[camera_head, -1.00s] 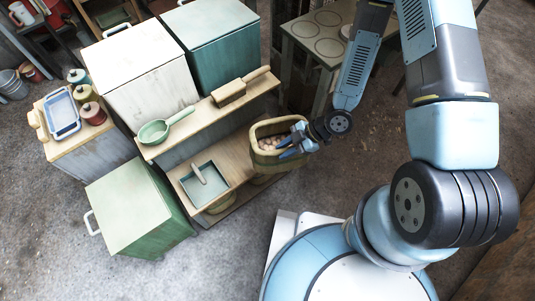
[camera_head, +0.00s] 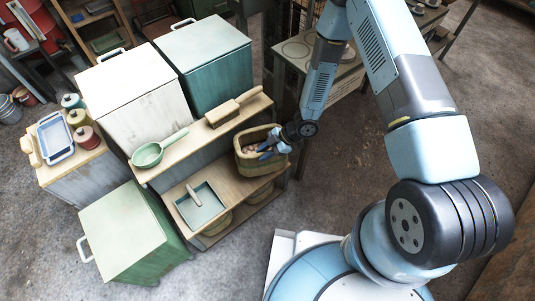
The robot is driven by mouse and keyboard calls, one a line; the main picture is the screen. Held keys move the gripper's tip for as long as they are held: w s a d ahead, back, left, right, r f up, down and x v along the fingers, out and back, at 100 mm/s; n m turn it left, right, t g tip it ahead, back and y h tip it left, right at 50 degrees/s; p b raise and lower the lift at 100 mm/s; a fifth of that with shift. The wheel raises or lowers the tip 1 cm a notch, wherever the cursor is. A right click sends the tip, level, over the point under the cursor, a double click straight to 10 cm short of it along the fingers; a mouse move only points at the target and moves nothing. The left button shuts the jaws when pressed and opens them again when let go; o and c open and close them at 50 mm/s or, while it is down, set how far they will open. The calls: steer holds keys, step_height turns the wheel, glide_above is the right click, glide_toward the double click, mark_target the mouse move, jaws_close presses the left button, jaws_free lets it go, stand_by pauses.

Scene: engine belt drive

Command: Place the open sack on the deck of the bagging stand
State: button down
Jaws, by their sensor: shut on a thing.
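The open sack (camera_head: 247,164) is a tan, tub-shaped bag with a rolled rim and pale round things inside. My gripper (camera_head: 268,151) is shut on its right rim, with the blue fingers reaching over the edge. The bagging stand is a wooden bench with a raised back shelf and a lower deck (camera_head: 226,181). The sack appears upright at the right end of the deck, and it hides that part of the deck. I cannot tell whether its bottom touches the deck.
A grey dustpan-like tray (camera_head: 199,205) lies on the deck left of the sack. A green scoop (camera_head: 148,155) and a wooden-handled brush (camera_head: 223,113) lie on the back shelf. White (camera_head: 137,100) and green bins (camera_head: 205,60) stand behind. A low green bin (camera_head: 123,235) stands front left.

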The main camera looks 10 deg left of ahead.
steer(key=shift+w+a+f, duration=0.3)
steer(key=shift+w+f, duration=0.15)
steer(key=shift+f, duration=0.25)
step_height(320, 180, down, 3)
steer(key=shift+r, duration=0.15)
steer(key=c, duration=0.9)
jaws_free()
steer(key=shift+d, duration=0.1)
steer(key=v, duration=1.2)
steer(key=shift+s, duration=0.1)
